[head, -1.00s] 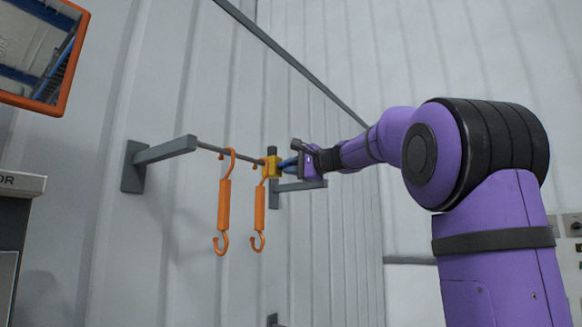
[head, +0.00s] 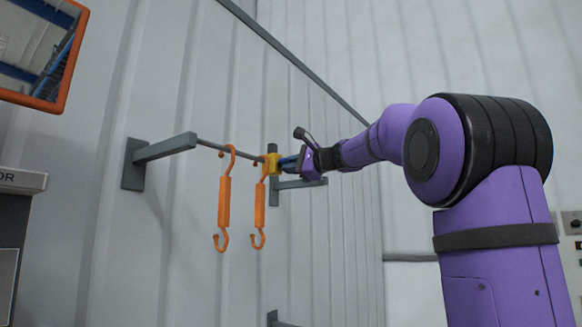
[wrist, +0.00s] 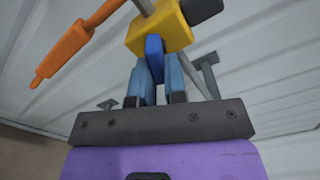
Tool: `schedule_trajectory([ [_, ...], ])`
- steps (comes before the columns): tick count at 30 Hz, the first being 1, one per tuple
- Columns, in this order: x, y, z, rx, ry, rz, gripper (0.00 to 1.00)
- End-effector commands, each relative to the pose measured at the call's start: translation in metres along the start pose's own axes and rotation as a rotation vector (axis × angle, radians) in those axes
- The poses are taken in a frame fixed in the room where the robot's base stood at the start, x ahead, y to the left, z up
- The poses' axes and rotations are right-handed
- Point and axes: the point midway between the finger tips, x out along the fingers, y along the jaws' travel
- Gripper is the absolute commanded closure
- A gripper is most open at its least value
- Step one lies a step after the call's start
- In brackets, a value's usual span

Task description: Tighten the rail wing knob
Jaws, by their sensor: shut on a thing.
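A yellow clamp block (head: 271,165) sits on the thin grey rail (head: 208,144) by the wall; it also fills the top of the wrist view (wrist: 165,33). A blue wing knob (wrist: 154,46) sticks out of the block toward me. My gripper (head: 289,162) is at the block's right side. In the wrist view its light blue fingers (wrist: 155,80) stand on either side of the knob and are shut on it. The knob's lower part is hidden between the fingers.
Two orange hooks (head: 224,201) (head: 260,206) hang from the rail left of the block. A grey bracket (head: 165,149) stands out from the wall at left, another (head: 298,184) just below my gripper. An orange-framed panel (head: 50,103) is at upper left.

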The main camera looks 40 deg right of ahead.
Motion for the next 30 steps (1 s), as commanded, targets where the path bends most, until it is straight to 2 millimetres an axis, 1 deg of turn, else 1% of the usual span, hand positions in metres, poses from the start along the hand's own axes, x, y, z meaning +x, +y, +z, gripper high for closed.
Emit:
schedule_trajectory([
  [3, 0.000, 0.001, -0.001, 0.000, 0.001, 0.003, 1.00],
  [4, 0.000, 0.001, -0.001, 0.000, 0.001, 0.003, 0.85],
  [7, 0.000, 0.001, -0.001, 0.000, 0.001, 0.003, 0.62],
  [15, 0.000, 0.001, 0.000, -0.001, 0.000, 0.001, 0.62],
  [19, -0.007, 0.000, 0.000, -0.001, 0.002, 0.000, 0.62],
  [23, -0.025, 0.000, -0.001, -0.001, 0.002, -0.001, 0.62],
  [30, -0.071, 0.000, -0.001, -0.001, 0.002, -0.001, 0.62],
])
